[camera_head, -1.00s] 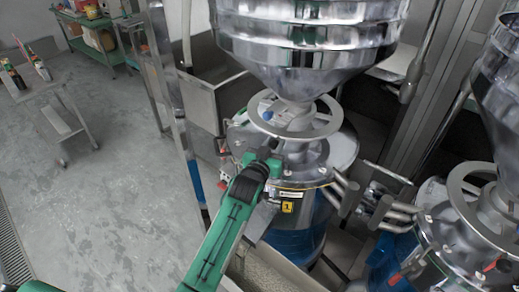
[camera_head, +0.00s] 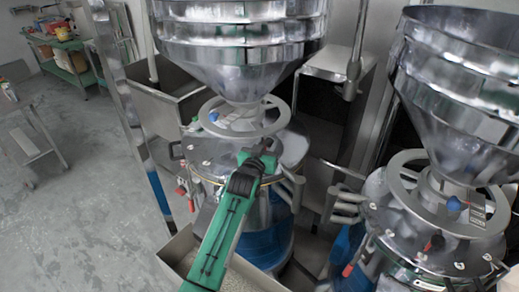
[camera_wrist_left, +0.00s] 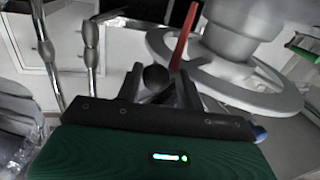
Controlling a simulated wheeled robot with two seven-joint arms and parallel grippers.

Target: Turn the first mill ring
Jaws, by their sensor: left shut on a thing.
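The first mill's pale metal ring (camera_head: 273,127) sits around the neck below the left steel hopper (camera_head: 240,50). In the wrist view the ring (camera_wrist_left: 250,97) is right of the fingers. My left gripper (camera_head: 262,157) is at the ring's near right side, its arm rising from below. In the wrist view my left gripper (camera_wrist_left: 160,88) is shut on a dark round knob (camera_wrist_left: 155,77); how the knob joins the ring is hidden. A small blue knob (camera_head: 213,116) shows at the ring's left. My right gripper is not in view.
A second mill with its own ring (camera_head: 405,201) and hopper (camera_head: 465,90) stands at right. Metal handles (camera_head: 345,207) lie between the mills. A steel post (camera_head: 130,115) stands left. A red lever (camera_wrist_left: 183,36) rises near the fingers. Open floor (camera_head: 85,190) lies left.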

